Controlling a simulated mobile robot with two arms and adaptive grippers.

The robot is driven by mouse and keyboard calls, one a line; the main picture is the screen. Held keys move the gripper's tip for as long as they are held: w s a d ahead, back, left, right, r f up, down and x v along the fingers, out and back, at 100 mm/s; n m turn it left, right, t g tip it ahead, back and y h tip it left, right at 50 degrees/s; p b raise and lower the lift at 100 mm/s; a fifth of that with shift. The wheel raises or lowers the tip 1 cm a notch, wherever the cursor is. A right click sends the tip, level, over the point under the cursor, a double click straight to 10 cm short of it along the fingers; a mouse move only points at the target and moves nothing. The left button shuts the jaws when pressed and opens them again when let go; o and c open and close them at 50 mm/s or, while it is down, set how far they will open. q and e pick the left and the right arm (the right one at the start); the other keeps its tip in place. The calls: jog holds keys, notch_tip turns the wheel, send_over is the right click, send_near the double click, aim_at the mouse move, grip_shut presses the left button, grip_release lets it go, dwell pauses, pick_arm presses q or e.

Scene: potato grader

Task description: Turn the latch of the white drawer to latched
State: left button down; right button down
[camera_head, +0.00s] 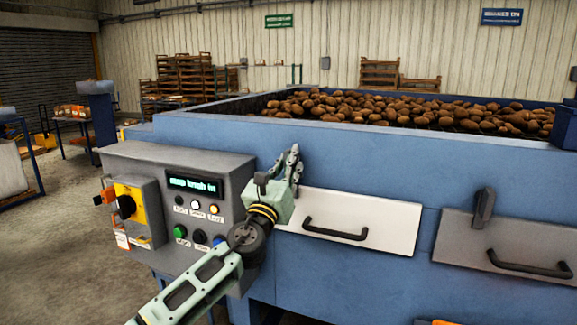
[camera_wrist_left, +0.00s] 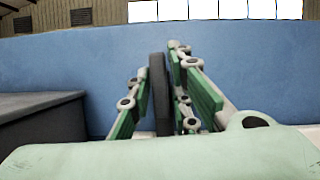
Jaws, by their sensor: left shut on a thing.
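The white drawer (camera_head: 385,224) is in the blue machine's front in the head view, with a black bar handle (camera_head: 336,230). My left gripper (camera_head: 290,168) is at the drawer's upper left corner. In the left wrist view its green-padded fingers (camera_wrist_left: 162,105) stand on both sides of a dark grey latch (camera_wrist_left: 158,90) and are shut on it. The latch looks about upright there, against the blue panel. In the head view my gripper mostly hides this latch. My right gripper is in neither view.
A control box (camera_head: 160,190) with buttons, a display and a yellow switch plate stands close left of my left gripper. A grey drawer (camera_head: 530,247) with its own upright latch (camera_head: 484,208) is at right. Potatoes (camera_head: 400,108) fill the bin above.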

pick_arm(q)
jog(key=shift+f+m+h, duration=0.15)
jog(key=shift+m+h, duration=0.25)
jog(key=shift+m, duration=0.4)
jog(key=c, duration=1.8)
grip_release()
jog(key=shift+o, duration=0.2)
jog(key=shift+s, duration=0.1)
jog(key=v, duration=1.2)
jog(key=shift+r, duration=0.25)
